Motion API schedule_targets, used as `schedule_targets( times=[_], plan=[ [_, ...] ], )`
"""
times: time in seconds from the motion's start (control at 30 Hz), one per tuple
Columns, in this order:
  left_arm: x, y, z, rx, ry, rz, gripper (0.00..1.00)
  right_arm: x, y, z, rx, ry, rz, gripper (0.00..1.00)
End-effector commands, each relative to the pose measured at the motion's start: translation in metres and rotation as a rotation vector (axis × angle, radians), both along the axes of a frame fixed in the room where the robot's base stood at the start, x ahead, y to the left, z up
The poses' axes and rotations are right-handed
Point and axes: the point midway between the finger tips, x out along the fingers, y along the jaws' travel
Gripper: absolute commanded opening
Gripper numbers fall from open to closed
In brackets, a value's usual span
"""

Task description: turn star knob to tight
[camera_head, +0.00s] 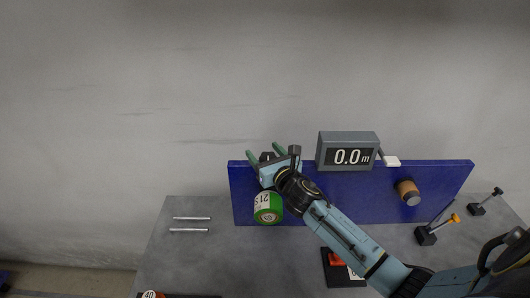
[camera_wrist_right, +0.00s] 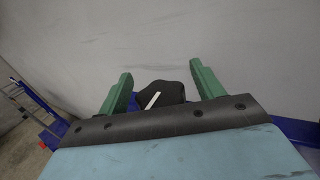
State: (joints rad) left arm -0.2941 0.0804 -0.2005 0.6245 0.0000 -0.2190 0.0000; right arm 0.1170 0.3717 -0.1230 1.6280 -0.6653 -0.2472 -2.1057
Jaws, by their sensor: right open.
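The star knob (camera_wrist_right: 163,94) is black with a white mark line. In the right wrist view it sits between the two green fingers, partly hidden by the gripper's dark front edge. In the head view, a small dark part that looks like the knob (camera_head: 267,156) shows at the top edge of the blue panel. My right gripper (camera_head: 265,150) is open, its fingers on either side of the knob with gaps; it also shows in the wrist view (camera_wrist_right: 160,72). I cannot tell whether a finger touches the knob. My left gripper is not in view.
The blue panel (camera_head: 330,205) stands on a grey table (camera_head: 210,255). It carries a green numbered reel (camera_head: 267,208), a display reading 0.0 m (camera_head: 348,151) and a tan cylinder (camera_head: 407,190). Black stands (camera_head: 427,235) are at right. Two metal rods (camera_head: 190,230) lie at left.

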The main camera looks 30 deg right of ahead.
Motion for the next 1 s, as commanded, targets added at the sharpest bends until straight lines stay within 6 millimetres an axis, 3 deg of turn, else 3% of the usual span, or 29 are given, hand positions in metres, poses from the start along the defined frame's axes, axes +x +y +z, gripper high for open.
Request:
schedule_targets(
  times=[0.27, 0.6, 1.0],
  plan=[
    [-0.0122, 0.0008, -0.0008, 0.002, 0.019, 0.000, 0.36, 0.0009, 0.0001, 0.0002, 0.001, 0.000, 0.000, 0.65],
    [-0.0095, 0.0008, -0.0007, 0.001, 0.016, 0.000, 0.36, 0.0007, 0.0001, 0.0001, 0.001, 0.000, 0.000, 0.22],
    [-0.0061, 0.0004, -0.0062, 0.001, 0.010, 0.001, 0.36, 0.0007, -0.0005, -0.0013, 0.004, 0.000, -0.084, 0.22]
  ],
)
